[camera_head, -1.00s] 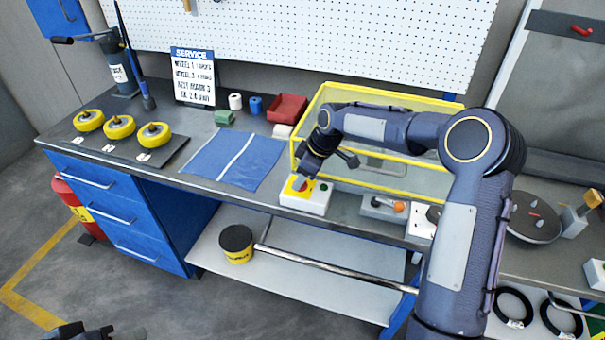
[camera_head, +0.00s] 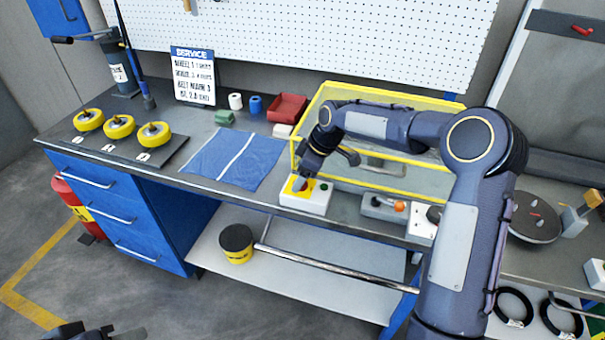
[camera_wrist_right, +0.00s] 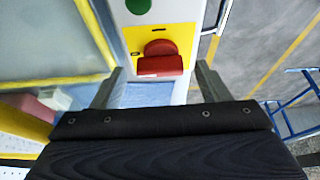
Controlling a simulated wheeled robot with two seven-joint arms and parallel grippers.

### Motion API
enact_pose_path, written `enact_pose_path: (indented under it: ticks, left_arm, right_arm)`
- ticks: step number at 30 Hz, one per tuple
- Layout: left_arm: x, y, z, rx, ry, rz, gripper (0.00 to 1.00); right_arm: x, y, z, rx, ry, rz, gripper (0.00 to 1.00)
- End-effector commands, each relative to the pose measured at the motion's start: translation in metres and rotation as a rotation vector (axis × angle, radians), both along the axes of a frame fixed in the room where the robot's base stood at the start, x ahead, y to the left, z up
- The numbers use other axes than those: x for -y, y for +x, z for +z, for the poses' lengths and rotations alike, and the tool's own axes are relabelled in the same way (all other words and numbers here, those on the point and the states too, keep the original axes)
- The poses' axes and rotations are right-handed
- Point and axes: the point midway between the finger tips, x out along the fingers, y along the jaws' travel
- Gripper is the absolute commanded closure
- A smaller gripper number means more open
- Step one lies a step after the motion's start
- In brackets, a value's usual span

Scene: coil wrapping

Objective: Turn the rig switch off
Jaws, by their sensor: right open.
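The rig switch is a white box (camera_head: 314,204) with a yellow plate, near the bench's front edge. In the right wrist view, the box (camera_wrist_right: 182,12) carries a red rotary knob (camera_wrist_right: 160,58) with a bar-shaped handle and a green button (camera_wrist_right: 138,6). My right gripper (camera_head: 306,174) is over the box in the head view and partly hides the red knob. In the right wrist view my right gripper (camera_wrist_right: 157,78) is open, one finger on each side of the knob, with gaps between. A dark part at the bottom left, probably my left gripper (camera_head: 75,331), is mostly cut off.
A yellow-framed clear enclosure (camera_head: 420,100) stands right behind the switch. A grey box with an orange knob (camera_head: 399,206) is to its right. A blue cloth (camera_head: 235,160) lies to its left, and yellow wheels (camera_head: 119,127) sit farther left. A round tin (camera_head: 237,243) is on the lower shelf.

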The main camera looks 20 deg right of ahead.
Motion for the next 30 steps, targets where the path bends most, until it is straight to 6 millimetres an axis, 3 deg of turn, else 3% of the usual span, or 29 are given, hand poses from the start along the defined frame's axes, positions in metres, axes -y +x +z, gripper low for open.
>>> enact_pose_path:
  ticks: [13, 30]
  left_arm:
    - [0.0, 0.0, -0.011, 0.0, 0.0, 0.0, 0.64]
    - [0.0, 0.0, -0.011, 0.0, 0.0, 0.0, 0.64]
  right_arm:
    - [0.022, -0.013, 0.062, 0.005, 0.0, -0.002, 0.31]
    - [0.024, -0.017, 0.07, 0.004, 0.0, -0.005, 0.31]
